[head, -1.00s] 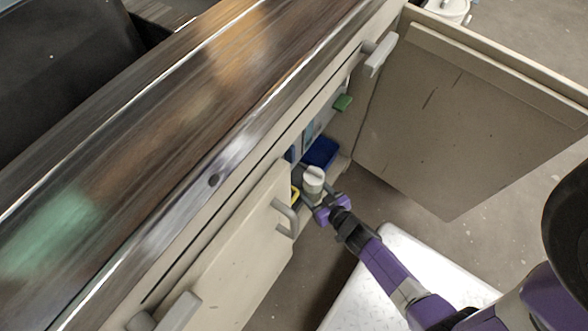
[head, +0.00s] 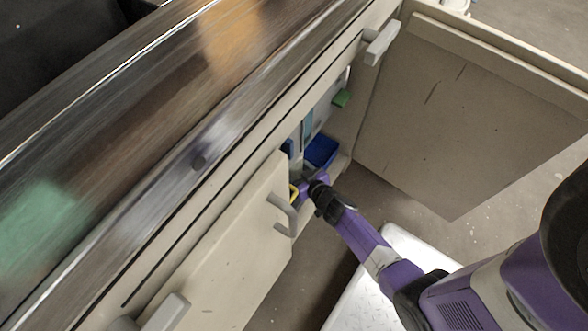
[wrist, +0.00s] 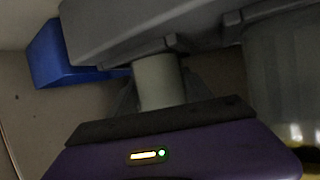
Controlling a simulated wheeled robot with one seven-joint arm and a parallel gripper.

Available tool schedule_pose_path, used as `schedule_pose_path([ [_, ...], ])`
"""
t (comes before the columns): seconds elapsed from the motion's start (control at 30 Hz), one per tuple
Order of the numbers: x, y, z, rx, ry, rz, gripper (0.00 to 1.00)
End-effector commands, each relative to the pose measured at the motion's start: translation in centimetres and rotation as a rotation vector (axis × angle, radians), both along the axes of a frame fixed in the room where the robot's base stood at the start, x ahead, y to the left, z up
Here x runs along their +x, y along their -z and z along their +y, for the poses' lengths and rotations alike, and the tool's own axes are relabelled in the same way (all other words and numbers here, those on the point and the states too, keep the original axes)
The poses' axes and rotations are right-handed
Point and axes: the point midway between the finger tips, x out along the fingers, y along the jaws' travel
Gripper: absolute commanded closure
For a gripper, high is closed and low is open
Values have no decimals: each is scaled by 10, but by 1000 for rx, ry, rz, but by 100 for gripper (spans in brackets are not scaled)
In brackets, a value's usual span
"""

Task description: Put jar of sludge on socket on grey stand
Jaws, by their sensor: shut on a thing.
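The jar (wrist: 158,82) is a pale grey cylinder in the wrist view. My gripper (wrist: 160,92) is shut on it, with a dark finger at each side. A grey slab-like piece (wrist: 150,25), perhaps the grey stand, lies across the top of the wrist view and hides the jar's far end. I cannot tell whether the jar touches it, and I see no socket clearly. In the head view my gripper (head: 308,189) reaches into the cabinet, and the jar is hidden.
A blue bin (head: 321,151) is in the cabinet and shows left in the wrist view (wrist: 62,55). A large grey rounded body (wrist: 285,85) is close on the right. The cabinet door (head: 465,115) stands open. A front panel with a handle (head: 285,215) borders the opening.

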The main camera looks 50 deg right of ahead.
Motion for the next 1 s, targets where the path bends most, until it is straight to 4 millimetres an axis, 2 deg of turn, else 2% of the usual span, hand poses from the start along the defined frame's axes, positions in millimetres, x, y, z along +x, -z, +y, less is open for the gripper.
schedule_pose_path([
  [0.27, 1, 0, 0, -1, -1, -3, 100],
  [0.3, 0, 2, 0, 0, 0, 0, 39],
  [0.4, 0, 1, 0, 0, 0, 0, 20],
  [0.8, -1, -4, 0, 0, 0, 0, 20],
  [1.0, -28, -16, 11, 1, 0, 3, 20],
])
